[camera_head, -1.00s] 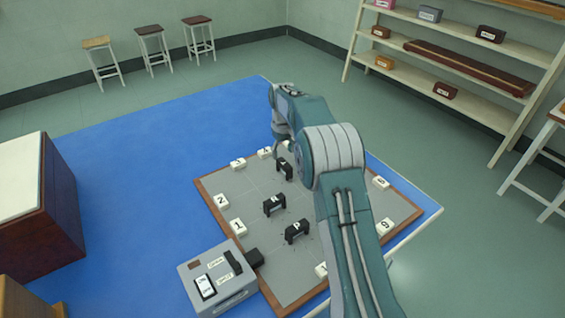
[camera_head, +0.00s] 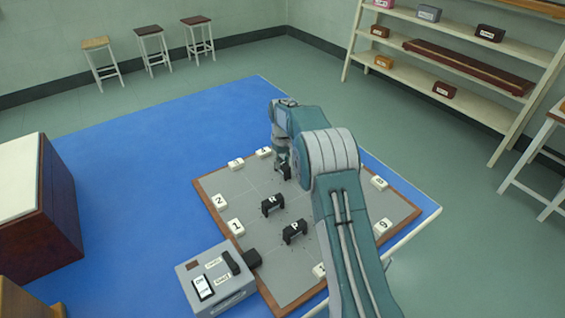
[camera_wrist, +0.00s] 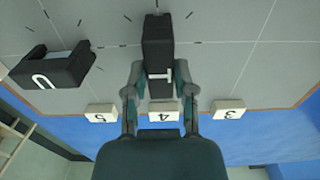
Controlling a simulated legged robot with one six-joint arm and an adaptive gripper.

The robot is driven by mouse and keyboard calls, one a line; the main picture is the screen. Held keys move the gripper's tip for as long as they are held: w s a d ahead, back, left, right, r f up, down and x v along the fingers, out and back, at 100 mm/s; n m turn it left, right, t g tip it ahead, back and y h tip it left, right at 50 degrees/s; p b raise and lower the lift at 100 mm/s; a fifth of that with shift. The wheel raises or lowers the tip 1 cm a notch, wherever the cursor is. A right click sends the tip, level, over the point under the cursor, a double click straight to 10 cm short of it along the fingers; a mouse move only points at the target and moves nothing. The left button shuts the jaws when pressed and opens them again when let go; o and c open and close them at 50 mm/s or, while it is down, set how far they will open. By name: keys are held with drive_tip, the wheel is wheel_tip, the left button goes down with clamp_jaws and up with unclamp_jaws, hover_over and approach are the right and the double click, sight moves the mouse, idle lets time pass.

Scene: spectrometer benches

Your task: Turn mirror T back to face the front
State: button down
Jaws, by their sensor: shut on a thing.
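Mirror T (camera_wrist: 158,45) is a black block on the grey board, seen in the wrist view with a white letter T on its top near my gripper. My gripper (camera_wrist: 160,84) is shut on it, with one finger on each side at its near end. In the head view my gripper (camera_head: 284,166) is low over the far part of the board and largely covers the mirror there. The face of mirror T is hidden from both views.
The grey board (camera_head: 240,185) also bears black mirrors marked R (camera_head: 272,204) and P (camera_head: 294,231). Another mirror (camera_wrist: 52,70) stands left of mirror T in the wrist view. Numbered white blocks line the edge, including block 4 (camera_wrist: 164,112). A grey control box (camera_head: 215,278) is at front left.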

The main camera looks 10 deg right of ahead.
drive_tip(key=shift+f+m, duration=0.15)
drive_tip(key=shift+m, duration=0.35)
drive_tip(key=m, duration=0.3)
drive_tip(key=shift+s+m, duration=0.1)
drive_tip(key=shift+m, duration=0.3)
drive_tip(key=m, duration=0.4)
drive_tip(key=shift+f, duration=0.1)
drive_tip(key=m, duration=0.9)
drive_tip(key=shift+c, duration=2.2)
unclamp_jaws()
drive_tip(key=shift+a, duration=0.1)
